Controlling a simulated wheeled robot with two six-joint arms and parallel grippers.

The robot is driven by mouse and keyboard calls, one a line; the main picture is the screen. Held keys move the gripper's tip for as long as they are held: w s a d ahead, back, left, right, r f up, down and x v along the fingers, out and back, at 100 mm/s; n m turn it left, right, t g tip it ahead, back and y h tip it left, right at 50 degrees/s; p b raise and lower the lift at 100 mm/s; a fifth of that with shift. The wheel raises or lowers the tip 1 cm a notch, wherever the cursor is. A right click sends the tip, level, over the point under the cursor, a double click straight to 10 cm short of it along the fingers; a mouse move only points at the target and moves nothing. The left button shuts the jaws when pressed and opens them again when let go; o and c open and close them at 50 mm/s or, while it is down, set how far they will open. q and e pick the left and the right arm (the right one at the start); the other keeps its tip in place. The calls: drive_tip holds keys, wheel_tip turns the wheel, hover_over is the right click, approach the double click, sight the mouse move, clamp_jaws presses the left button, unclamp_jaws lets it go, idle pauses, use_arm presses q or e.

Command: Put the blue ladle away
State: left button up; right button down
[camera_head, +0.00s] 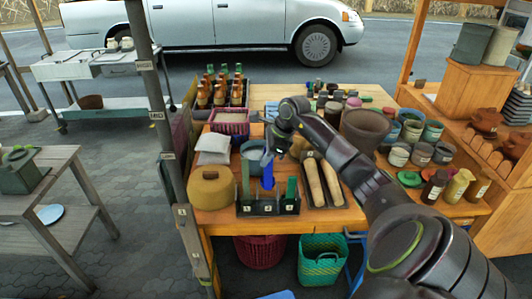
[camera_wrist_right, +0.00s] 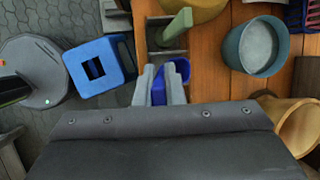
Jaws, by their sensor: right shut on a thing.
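The blue ladle (camera_head: 267,176) stands about upright in the middle part of a black rack (camera_head: 262,208) at the table's front edge. It also shows in the right wrist view (camera_wrist_right: 182,69), at my fingers. My right gripper (camera_head: 277,151) reaches down from the right at the ladle's upper end. In the wrist view its two pale fingers (camera_wrist_right: 158,88) are closed around blue, so it is shut on the ladle. How deep the ladle sits in the rack is hidden. My left gripper is not in view.
A lidded tan pot (camera_head: 213,188), a blue-grey pot (camera_head: 254,150) and a tray with wooden rolling pins (camera_head: 331,182) crowd the rack. A blue stool (camera_wrist_right: 100,66) stands on the floor before the table.

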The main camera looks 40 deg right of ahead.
sight(266, 178)
wheel_tip(266, 178, down, 9)
drive_tip(key=b, duration=0.8)
drive_tip(key=shift+r, duration=0.1)
drive_tip(key=c, duration=1.5)
unclamp_jaws()
drive_tip(key=shift+o, duration=0.2)
drive_tip(key=b+v, duration=0.3)
drive_tip(key=v, duration=1.4)
drive_tip(key=shift+r, duration=0.25)
drive_tip(key=shift+d, duration=0.1)
